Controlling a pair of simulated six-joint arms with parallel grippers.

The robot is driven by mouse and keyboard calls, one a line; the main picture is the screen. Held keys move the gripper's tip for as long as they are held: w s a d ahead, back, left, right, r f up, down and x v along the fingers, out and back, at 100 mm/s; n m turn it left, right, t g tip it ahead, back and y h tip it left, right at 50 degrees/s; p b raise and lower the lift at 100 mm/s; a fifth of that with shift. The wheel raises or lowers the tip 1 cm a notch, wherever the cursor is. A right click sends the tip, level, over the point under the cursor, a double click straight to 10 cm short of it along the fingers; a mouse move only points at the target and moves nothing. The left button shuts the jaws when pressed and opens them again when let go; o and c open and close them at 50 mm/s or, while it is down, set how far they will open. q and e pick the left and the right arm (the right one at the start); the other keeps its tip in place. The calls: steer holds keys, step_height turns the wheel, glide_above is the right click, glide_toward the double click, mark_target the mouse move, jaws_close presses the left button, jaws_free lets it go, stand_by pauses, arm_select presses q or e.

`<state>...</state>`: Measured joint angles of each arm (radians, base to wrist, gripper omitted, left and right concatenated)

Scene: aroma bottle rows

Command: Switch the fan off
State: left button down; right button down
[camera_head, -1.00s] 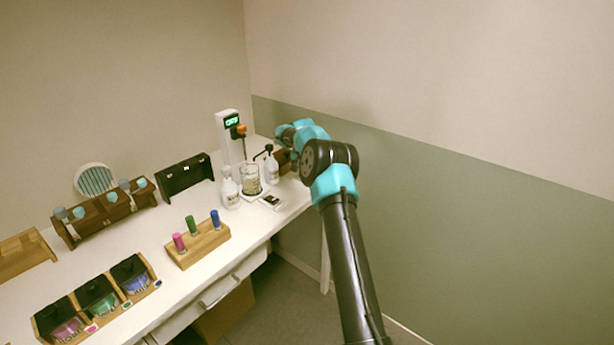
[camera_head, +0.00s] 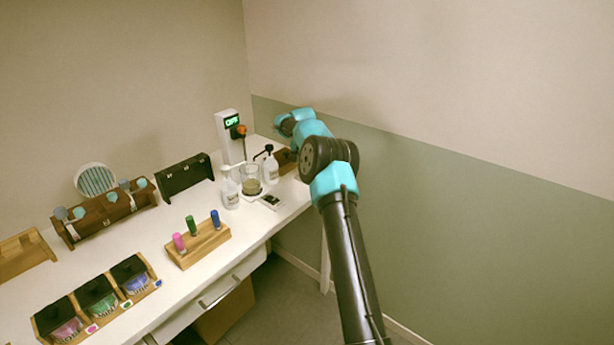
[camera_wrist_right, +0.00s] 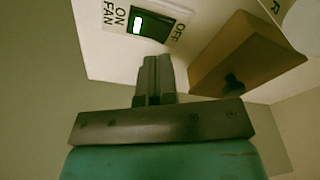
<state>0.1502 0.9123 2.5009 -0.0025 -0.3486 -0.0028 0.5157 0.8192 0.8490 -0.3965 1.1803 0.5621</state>
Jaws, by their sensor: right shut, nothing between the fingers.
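The fan switch (camera_wrist_right: 150,24) shows at the top of the right wrist view. It is a dark rocker in a white plate (camera_wrist_right: 176,12) lettered ON, FAN and OFF, with a bright white mark near its ON end. My right gripper (camera_wrist_right: 154,62) is shut and empty, its fingertips just below the switch in the picture; I cannot tell whether they touch it. In the head view the right gripper's fingers cannot be made out. A round, slatted white disc (camera_head: 96,179), perhaps the fan, stands at the back left. My left gripper is not in view.
A brown block (camera_wrist_right: 240,60) with a dark knob is right of the switch. In the head view, a white post (camera_head: 226,145) with a green display stands near two pump bottles (camera_head: 230,190) and a glass beaker (camera_head: 251,182). Racks and jars fill the table's left.

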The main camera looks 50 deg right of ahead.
steer(key=shift+r, duration=1.45)
